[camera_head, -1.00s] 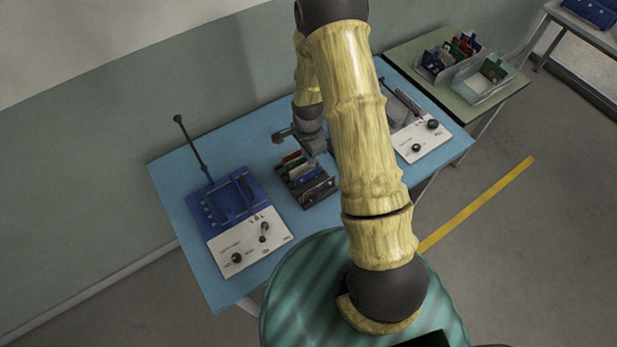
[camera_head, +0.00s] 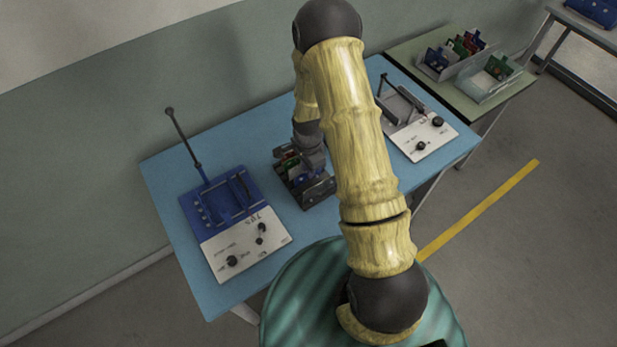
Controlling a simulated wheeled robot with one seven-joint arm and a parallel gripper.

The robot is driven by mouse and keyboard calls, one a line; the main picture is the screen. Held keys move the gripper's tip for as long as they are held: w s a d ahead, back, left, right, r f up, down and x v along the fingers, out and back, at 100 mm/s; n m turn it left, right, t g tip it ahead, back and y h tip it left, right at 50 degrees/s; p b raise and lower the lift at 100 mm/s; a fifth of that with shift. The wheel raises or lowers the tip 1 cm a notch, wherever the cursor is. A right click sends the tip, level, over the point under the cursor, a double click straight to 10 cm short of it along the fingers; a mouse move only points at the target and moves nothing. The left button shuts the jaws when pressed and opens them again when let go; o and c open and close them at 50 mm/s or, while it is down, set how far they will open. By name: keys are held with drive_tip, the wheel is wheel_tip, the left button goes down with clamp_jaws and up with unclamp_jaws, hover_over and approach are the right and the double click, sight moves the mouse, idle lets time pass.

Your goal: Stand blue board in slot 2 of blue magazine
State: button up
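My gripper (camera_head: 303,163) is low over a dark rack (camera_head: 318,194) in the middle of the blue table, pointing down. Its fingers are too small and too hidden to tell whether they are open or shut. Boards stand in the rack: a green edge (camera_head: 288,160) and a blue board (camera_head: 297,174) show beside the gripper, which hides the others. I cannot tell whether it touches a board. A blue thing (camera_head: 592,10) at the far top right, cut by the frame edge, may be the blue magazine; its slots cannot be made out.
A blue fixture (camera_head: 212,204) with a white knobbed panel and raised lever stands left on the blue table (camera_head: 178,235). A grey fixture (camera_head: 420,138) stands right, partly behind my arm. Bins of boards (camera_head: 443,70) (camera_head: 502,88) sit on a green table. Yellow tape marks the floor.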

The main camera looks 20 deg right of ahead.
clamp_jaws()
drive_tip(key=shift+r+p, duration=2.5)
drive_tip(key=shift+r, duration=1.05)
